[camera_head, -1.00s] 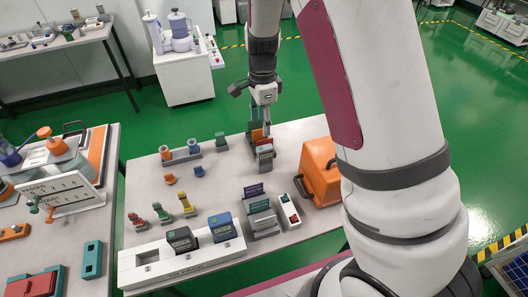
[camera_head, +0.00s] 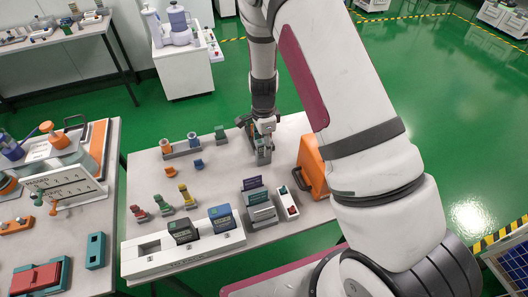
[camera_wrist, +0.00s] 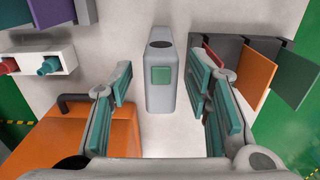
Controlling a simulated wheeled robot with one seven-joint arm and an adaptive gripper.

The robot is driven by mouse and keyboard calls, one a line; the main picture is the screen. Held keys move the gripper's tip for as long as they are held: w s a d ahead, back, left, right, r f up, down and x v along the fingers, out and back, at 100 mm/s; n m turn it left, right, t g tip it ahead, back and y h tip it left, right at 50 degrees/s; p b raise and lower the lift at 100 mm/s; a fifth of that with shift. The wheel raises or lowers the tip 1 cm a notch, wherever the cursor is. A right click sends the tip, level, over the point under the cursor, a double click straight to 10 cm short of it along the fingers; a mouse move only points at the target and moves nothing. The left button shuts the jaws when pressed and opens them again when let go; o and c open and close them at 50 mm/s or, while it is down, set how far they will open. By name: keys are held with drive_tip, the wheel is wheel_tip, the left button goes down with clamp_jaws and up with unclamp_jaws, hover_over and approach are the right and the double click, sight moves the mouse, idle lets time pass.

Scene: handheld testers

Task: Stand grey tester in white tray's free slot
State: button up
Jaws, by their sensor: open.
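The grey tester (camera_wrist: 161,85) has a small green screen and stands upright on the table in the wrist view. It also shows in the head view (camera_head: 264,157), partly covered by my gripper. My gripper (camera_wrist: 165,92) is open, with one finger on each side of the tester and a visible gap on both sides. In the head view my gripper (camera_head: 262,143) is low over the table's far part. The white tray (camera_head: 215,248) lies along the table's near edge. Its left slot (camera_head: 150,247) is empty. A dark tester (camera_head: 183,231) and a blue tester (camera_head: 221,218) stand in its other slots.
An orange case (camera_head: 312,168) stands right of my gripper, close to the left finger in the wrist view (camera_wrist: 75,135). A divider rack with an orange card (camera_wrist: 250,80) is on the other side. A stepped card holder (camera_head: 260,212) and white button box (camera_head: 287,203) stand nearer the tray.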

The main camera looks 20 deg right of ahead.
drive_tip(key=shift+f, duration=0.65)
clamp_jaws()
drive_tip(key=shift+r, duration=0.1)
